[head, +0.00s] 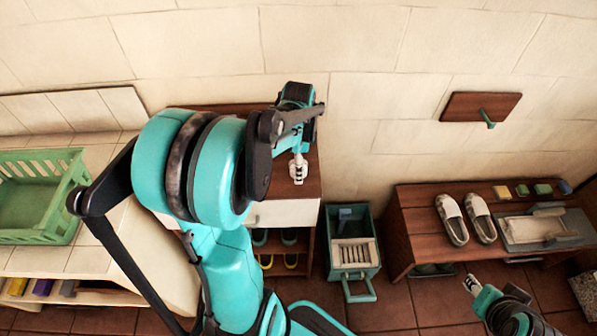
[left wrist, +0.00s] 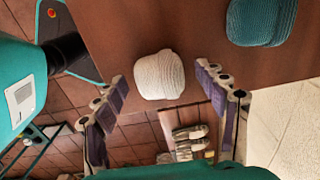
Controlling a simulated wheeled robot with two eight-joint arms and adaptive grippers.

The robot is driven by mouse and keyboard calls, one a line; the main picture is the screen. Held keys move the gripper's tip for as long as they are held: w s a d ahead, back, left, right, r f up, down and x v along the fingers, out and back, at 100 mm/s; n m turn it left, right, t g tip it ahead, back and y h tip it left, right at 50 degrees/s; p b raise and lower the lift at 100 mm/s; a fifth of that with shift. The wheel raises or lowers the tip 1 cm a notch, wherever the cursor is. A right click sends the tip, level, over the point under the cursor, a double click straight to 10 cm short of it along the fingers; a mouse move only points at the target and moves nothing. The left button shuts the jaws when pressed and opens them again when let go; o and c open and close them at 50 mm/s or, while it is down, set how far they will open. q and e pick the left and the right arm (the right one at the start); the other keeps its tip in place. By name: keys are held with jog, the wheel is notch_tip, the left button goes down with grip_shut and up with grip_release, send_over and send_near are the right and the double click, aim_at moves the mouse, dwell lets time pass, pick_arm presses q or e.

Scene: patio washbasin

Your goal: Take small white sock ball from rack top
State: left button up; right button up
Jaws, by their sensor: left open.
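The small white sock ball (left wrist: 160,75) sits near the edge of the brown rack top (left wrist: 150,25) in the left wrist view. My left gripper's open fingers show in the same view on either side of the ball and below it in the picture, with nothing held. In the head view, my left gripper (head: 298,170) is over the right part of the rack top (head: 311,182), and I cannot make out the white ball there. My right gripper (head: 472,285) is low at the right, away from the rack; its jaws are too small to read.
A larger teal knitted ball (left wrist: 262,20) lies on the rack top beyond the white one. Slippers stand on the rack's lower shelves. A green crate (head: 40,200) is at left, a teal bin (head: 353,255) right of the rack, and a bench (head: 420,235) with shoes farther right.

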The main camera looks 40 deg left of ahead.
pick_arm(q)
jog(key=shift+f, duration=0.35)
jog(key=shift+r, duration=0.1)
jog(key=c, duration=1.2)
jog(key=shift+o, duration=0.2)
